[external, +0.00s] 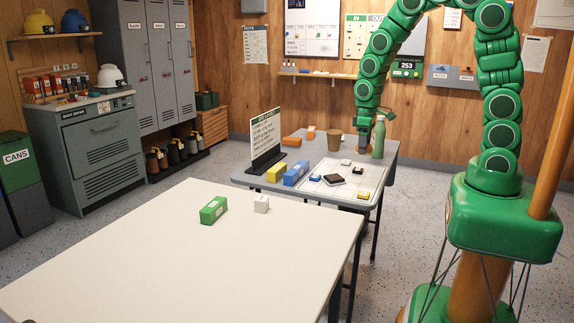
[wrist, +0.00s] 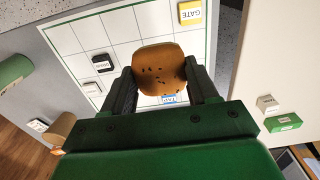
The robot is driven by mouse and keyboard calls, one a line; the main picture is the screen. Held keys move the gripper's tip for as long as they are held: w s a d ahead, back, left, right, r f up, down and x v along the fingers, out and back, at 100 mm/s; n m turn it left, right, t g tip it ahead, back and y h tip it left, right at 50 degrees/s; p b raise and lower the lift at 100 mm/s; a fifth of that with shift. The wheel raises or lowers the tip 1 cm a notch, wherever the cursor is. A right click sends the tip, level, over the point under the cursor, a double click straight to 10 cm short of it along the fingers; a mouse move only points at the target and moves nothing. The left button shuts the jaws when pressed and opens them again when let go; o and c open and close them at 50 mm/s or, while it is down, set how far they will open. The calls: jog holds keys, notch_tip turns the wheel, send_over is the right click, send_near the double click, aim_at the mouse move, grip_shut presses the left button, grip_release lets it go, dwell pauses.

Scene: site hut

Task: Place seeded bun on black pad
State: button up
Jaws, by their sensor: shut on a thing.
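My gripper (wrist: 160,78) is shut on the seeded bun (wrist: 158,66), a rounded golden-brown bun with dark seeds, held between its two dark fingers in the wrist view. The white gridded board lies beyond the bun in that view.
The board (external: 326,189) carries several small tiles, including a yellow one (wrist: 190,12) and a black one (wrist: 103,63). The green bottle (external: 378,139), brown cup (external: 334,140), upright sign (external: 265,136) and blue block (external: 296,172) stand around it. The cream table (external: 160,255) in front is mostly clear.

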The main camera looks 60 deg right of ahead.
jog(key=w+f, duration=0.3)
jog(key=w, duration=0.3)
send_over(334, 177)
jog(key=shift+s+d+f, duration=0.1)
jog(key=shift+f, duration=4.3)
jog(key=shift+f, duration=0.15)
jog(key=o, duration=1.1)
jog(key=shift+c, duration=0.2)
